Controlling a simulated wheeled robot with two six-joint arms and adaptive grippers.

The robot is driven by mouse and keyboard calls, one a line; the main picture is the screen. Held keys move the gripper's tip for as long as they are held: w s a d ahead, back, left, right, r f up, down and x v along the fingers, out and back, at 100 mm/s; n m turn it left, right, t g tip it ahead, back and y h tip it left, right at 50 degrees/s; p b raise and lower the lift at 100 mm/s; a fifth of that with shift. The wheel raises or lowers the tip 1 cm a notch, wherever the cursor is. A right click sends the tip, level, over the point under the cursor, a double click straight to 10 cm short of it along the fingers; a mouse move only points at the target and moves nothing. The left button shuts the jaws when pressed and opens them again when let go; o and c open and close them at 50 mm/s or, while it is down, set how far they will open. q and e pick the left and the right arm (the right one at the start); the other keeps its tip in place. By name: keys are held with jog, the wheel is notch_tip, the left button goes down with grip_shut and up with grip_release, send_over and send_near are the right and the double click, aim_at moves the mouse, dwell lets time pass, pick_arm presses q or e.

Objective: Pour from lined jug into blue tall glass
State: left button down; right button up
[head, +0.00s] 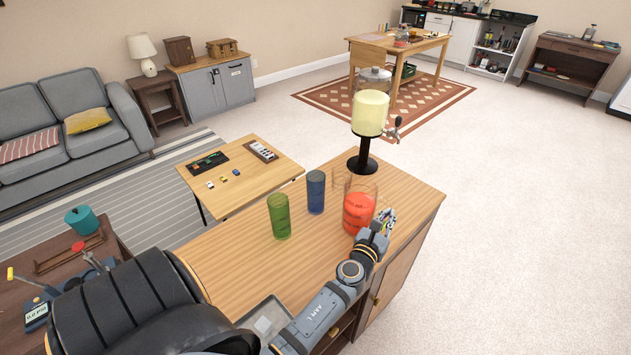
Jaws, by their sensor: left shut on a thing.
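The lined jug (358,210) is clear and holds red-orange liquid. It is close to upright near the right side of the wooden cabinet top; I cannot tell whether its base touches the wood. My left gripper (379,224) is shut on the jug from its right front side, and its fingers are partly hidden. The blue tall glass (316,192) stands upright to the left of the jug, apart from it. Its contents are hard to make out. My right gripper is not in view.
A green glass (279,216) stands left of the blue one. A drink dispenser (370,113) with pale yellow liquid stands on a black foot behind the jug. A grey tray (262,318) lies at the near edge. The cabinet top (225,262) is clear at front left.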

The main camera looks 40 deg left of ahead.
pick_arm(q)
jog(key=shift+w+a+f, duration=0.3)
jog(key=shift+w+a, duration=0.2)
jog(key=shift+w, duration=0.1)
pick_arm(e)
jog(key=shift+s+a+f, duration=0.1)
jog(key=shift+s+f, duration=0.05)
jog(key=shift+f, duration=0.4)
